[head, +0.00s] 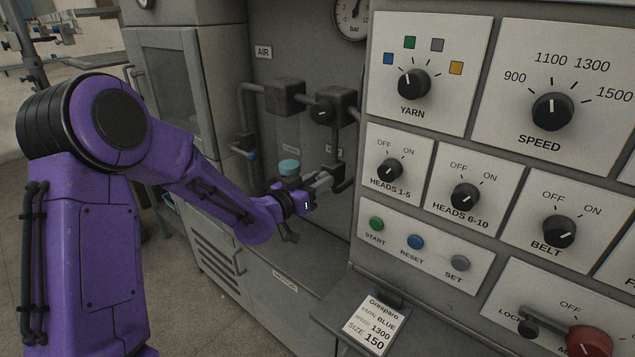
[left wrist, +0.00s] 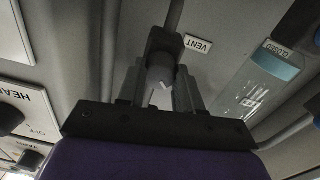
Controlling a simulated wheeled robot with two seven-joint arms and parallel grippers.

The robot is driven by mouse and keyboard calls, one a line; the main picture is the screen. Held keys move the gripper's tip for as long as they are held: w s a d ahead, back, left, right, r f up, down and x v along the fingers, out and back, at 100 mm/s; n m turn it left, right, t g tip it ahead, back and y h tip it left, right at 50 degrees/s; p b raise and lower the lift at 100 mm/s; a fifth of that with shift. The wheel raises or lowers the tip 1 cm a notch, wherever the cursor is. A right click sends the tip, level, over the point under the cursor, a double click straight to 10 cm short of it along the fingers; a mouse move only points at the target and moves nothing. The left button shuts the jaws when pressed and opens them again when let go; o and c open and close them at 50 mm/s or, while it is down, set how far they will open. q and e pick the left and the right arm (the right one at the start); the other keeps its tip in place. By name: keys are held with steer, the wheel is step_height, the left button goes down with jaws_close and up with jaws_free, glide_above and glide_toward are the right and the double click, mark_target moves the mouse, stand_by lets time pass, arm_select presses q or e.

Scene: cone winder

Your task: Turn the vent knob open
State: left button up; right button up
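My left gripper (left wrist: 161,92) has one finger on each side of the knob, with no clear gap showing. In the head view my left gripper (head: 326,182) reaches to the pipework by the back panel, and its fingers and wrist largely hide the knob there. The pointer mark is slightly tilted in the wrist view. My right gripper is not in view.
A pipe with a valve knob (head: 322,111) runs above my left gripper. A job card (head: 374,322) sits below.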

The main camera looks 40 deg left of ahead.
arm_select(q)
steer(key=m+b, duration=0.3)
steer(key=shift+d+f, duration=0.1)
steer(key=shift+f, duration=0.05)
steer(key=m+b, duration=0.9)
steer(key=shift+d+m, duration=0.1)
steer(key=shift+m, duration=0.3)
steer(key=shift+m+y+b, duration=0.3)
steer(key=shift+m+b, duration=1.3)
steer(key=o, duration=1)
steer(key=shift+o, duration=0.2)
